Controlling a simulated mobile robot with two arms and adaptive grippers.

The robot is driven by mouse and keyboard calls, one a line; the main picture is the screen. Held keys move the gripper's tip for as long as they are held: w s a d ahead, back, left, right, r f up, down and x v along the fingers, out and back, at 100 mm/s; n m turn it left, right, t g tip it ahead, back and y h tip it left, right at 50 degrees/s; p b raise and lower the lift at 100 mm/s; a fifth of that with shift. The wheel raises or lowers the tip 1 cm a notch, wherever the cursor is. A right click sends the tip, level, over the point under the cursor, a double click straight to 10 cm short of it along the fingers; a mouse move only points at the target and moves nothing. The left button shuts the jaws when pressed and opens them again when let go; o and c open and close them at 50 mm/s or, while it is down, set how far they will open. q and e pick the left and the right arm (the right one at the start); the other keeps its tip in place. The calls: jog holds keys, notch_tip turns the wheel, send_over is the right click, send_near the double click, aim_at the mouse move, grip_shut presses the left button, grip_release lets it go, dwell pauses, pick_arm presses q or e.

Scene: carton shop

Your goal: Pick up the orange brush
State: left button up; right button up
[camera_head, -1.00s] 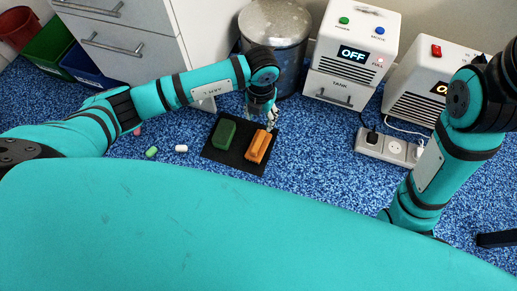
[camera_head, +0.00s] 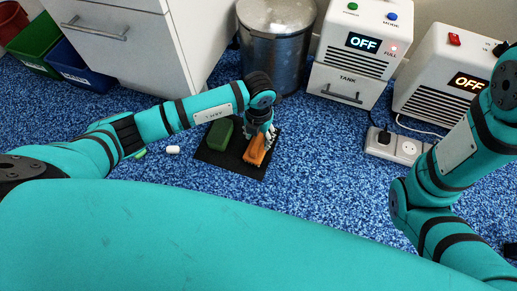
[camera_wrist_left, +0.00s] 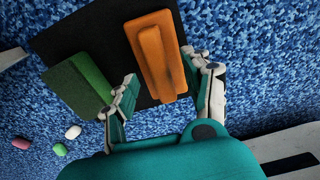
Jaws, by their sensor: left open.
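The orange brush (camera_head: 255,150) lies on a black mat (camera_head: 213,158) on the blue carpet, to the right of a green brush-like block (camera_head: 218,134). In the left wrist view the orange brush (camera_wrist_left: 156,58) lies ahead of and between the open fingers of my left gripper (camera_wrist_left: 165,85). One finger is over the mat beside the green block (camera_wrist_left: 78,84), the other at the brush's right side. In the head view my left gripper (camera_head: 268,138) is at the brush and partly covers it. My right arm is at the right edge, but its gripper is out of view.
A metal bin (camera_head: 275,48) stands behind the mat, with white drawers (camera_head: 130,50) to its left. Two white machines (camera_head: 356,48) and a power strip (camera_head: 398,148) are to the right. Small pieces, one white (camera_head: 173,150), lie left of the mat.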

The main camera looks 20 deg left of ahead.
pick_arm(q)
notch_tip(320, 180, down, 3)
jog(key=shift+r+b, duration=0.15)
jog(key=shift+b, duration=0.55)
jog(key=shift+r, duration=0.1)
grip_shut()
